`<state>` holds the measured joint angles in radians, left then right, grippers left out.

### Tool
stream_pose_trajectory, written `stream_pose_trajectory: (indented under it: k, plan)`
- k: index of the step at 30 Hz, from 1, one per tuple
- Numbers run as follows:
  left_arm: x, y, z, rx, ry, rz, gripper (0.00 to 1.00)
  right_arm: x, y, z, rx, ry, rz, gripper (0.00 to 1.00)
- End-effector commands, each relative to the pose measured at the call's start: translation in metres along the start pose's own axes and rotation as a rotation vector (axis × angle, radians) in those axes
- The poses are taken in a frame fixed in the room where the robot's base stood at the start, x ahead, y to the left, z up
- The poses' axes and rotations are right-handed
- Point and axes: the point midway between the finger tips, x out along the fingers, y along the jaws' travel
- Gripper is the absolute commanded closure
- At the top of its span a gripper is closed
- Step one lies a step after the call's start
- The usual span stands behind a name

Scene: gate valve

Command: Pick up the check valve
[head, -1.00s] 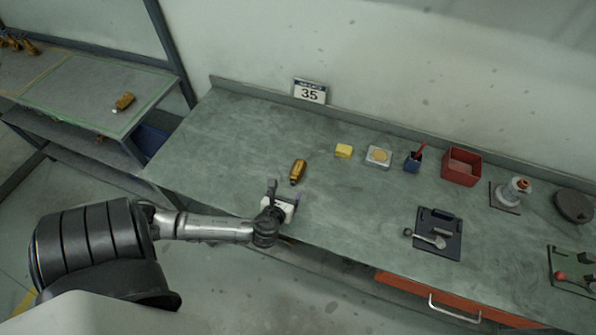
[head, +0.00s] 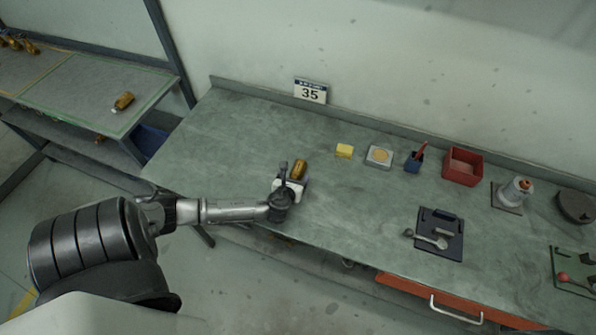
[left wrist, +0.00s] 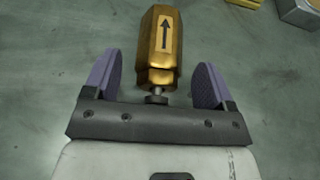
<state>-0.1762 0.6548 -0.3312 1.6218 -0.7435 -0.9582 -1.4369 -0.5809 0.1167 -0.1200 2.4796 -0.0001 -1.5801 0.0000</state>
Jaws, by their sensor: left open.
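The brass check valve (head: 300,168) lies on the green workbench (head: 240,140) near its left part. In the left wrist view the check valve (left wrist: 158,50) is a hexagonal brass body with a black arrow and a thin dark stem end towards me. My left gripper (head: 293,175) is just in front of it in the head view. In the left wrist view the open purple fingers of my left gripper (left wrist: 157,78) stand on either side of the valve's near end, with a gap on both sides. My right gripper is not in view.
A yellow block (head: 344,150), a dish (head: 379,156), a blue cup (head: 414,160) and a red bin (head: 462,166) stand to the right. A black tray (head: 440,222) with tools lies nearer. Another brass part (head: 123,100) lies on the left table.

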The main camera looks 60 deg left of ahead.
Motion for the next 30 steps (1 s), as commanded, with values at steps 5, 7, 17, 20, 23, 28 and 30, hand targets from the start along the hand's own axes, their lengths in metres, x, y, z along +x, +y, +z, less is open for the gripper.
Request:
stream_pose_trajectory:
  k: [5, 7, 17, 20, 23, 28, 30]
  plan:
    - [0.0013, 0.0003, -0.0003, 0.0, 0.001, 0.0, 0.22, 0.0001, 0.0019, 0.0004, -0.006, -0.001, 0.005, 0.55]
    - [0.0012, 0.0002, -0.0003, 0.0, 0.001, 0.0, 0.22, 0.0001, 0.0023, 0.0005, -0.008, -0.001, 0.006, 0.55]
    - [0.0009, 0.0002, -0.0003, 0.001, 0.001, 0.001, 0.53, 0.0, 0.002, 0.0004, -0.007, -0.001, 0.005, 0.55]
    - [0.0009, 0.0002, -0.0003, 0.001, 0.001, 0.0, 0.62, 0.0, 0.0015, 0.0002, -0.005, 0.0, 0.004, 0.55]
    - [0.0009, 0.0002, -0.0003, 0.001, 0.001, 0.0, 0.72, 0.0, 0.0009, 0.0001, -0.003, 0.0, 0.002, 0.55]
    - [0.0009, 0.0002, -0.0003, 0.001, 0.001, 0.0, 0.88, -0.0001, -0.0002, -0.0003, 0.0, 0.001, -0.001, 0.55]
    - [0.0011, 0.0, 0.0011, 0.0, -0.002, 0.0, 0.88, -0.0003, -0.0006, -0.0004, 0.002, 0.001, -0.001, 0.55]
